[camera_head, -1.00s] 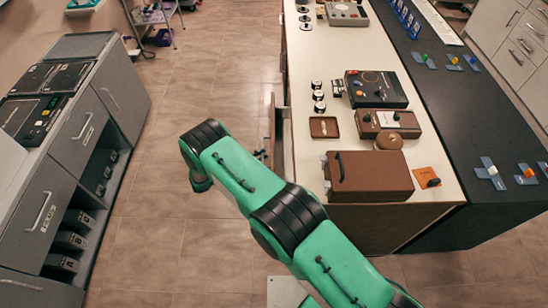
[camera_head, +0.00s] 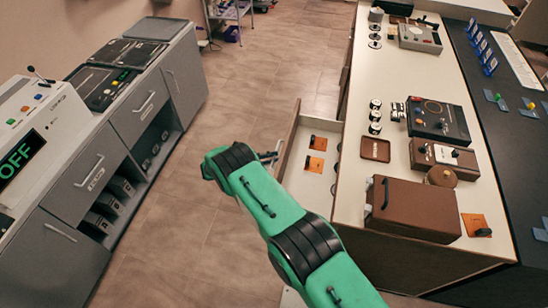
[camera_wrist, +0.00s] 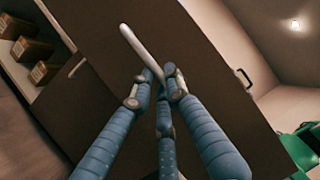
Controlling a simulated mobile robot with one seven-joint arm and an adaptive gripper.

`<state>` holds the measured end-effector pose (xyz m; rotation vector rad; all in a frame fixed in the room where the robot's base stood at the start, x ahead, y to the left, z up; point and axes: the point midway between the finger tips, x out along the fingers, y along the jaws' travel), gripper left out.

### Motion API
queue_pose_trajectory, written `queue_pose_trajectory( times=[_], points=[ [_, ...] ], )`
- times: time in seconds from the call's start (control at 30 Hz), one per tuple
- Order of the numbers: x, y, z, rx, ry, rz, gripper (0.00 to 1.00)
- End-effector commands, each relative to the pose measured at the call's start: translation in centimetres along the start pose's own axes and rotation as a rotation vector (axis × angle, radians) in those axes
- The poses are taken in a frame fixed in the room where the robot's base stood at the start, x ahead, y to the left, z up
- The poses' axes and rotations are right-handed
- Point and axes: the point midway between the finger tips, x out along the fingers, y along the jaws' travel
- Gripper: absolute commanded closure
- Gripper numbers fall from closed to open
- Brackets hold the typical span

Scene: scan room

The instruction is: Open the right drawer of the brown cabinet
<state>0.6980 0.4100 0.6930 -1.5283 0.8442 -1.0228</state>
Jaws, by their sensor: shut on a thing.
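The brown cabinet (camera_head: 362,262) with a cream top stands to the right in the head view. One of its drawers (camera_head: 296,150) is pulled out to the left, showing a pale inside with orange pieces in it. In the wrist view the brown drawer front (camera_wrist: 205,45) fills the middle, with a light curved handle (camera_wrist: 133,42) across it. My gripper (camera_wrist: 158,84) is shut on this handle, its blue fingers on both sides of it. In the head view the gripper is mostly hidden behind my green arm.
A grey cabinet (camera_head: 140,100) with handles and open shelves stands at the left. The tiled floor (camera_head: 250,85) between the cabinets is clear. A brown case (camera_head: 415,210) and several devices rest on the cream top.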

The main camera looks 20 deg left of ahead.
Motion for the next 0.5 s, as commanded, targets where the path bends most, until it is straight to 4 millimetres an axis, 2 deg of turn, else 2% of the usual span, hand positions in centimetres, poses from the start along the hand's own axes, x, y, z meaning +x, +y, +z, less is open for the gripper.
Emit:
queue_pose_trajectory(
  times=[0.1, 0.13, 0.2, 0.5],
  points=[
    [0.04, 0.19, -0.06, -0.002, 0.000, 0.000, 1.00],
    [0.04, 0.19, -0.06, -0.002, 0.000, 0.000, 0.81],
    [0.05, 0.19, -0.06, -0.002, 0.000, 0.000, 0.67],
    [0.03, 0.07, -0.02, 0.000, 0.000, 0.000, 0.65]
  ],
)
